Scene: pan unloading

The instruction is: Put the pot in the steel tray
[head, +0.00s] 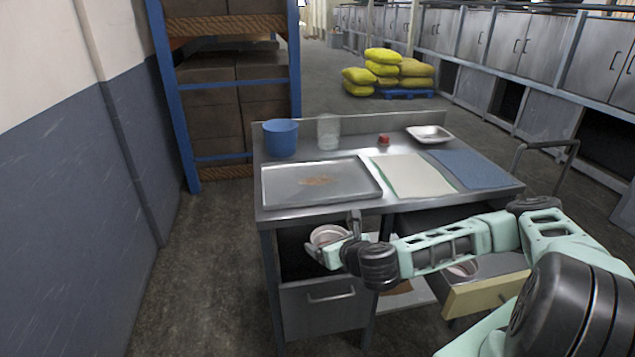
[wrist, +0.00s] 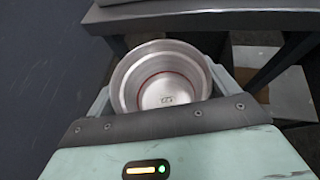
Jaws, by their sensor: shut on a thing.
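The pot (head: 326,233) is a small round metal vessel, held in front of the table's left half and below the level of its top. In the wrist view the pot (wrist: 160,80) shows from above, upright or nearly so, with a thin red line inside and a small mark on its floor. My gripper (head: 335,240) is shut on the pot; its fingers show at both sides of the pot in the wrist view. The steel tray (head: 275,186) lies flat on the left half of the table top, with a brownish stain on its floor.
A blue bucket (head: 281,138), a clear container (head: 328,132), a small red object (head: 383,139) and a white dish (head: 430,134) stand along the back. A pale cloth (head: 412,175) and a blue cloth (head: 472,168) lie right of the tray. An open drawer (head: 487,295) juts out at lower right.

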